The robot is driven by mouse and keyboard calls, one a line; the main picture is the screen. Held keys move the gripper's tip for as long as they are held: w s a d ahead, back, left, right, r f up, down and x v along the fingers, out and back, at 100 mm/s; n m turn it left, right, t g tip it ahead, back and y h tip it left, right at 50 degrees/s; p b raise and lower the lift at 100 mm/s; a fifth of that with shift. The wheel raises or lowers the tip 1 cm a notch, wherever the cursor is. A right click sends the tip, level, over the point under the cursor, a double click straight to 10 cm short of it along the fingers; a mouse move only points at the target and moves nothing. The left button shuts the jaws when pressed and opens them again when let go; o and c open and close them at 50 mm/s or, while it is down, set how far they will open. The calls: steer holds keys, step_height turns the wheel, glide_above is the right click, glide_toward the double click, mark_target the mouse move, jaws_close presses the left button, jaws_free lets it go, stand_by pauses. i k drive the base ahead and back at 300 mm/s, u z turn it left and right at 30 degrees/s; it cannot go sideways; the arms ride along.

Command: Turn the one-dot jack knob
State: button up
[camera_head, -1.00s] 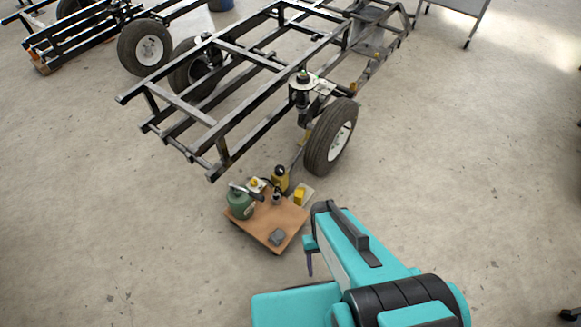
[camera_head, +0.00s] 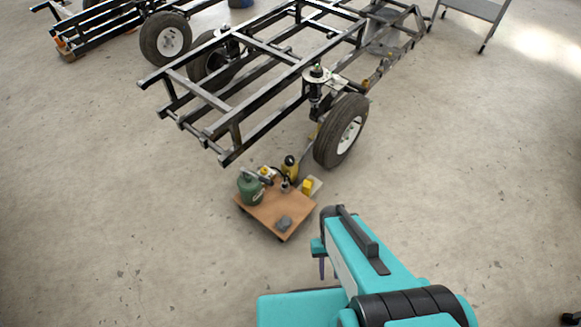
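A brown low board (camera_head: 268,217) on the floor carries a green rounded canister (camera_head: 250,187), a small white and yellow part (camera_head: 266,173), a dark upright fitting (camera_head: 286,185) and a grey lump (camera_head: 284,223). A yellow bottle-like thing with a dark top (camera_head: 290,170) stands at its back edge. I cannot make out any dots or tell which part is the jack knob. My gripper (camera_head: 322,267) shows only as a thin dark piece under my teal arm, right of and nearer than the board. Its fingers are too small and hidden to read.
A dark steel frame (camera_head: 232,140) with a wheel (camera_head: 342,131) and a spring strut (camera_head: 315,92) stands behind the board. A yellow block (camera_head: 307,187) sits at the board's right edge. A grey table (camera_head: 472,10) is at the back right.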

mark_target(289, 159)
steer(key=k, duration=1)
steer(key=z, duration=0.2)
steer(key=i, duration=1.95)
steer(key=u, duration=0.55)
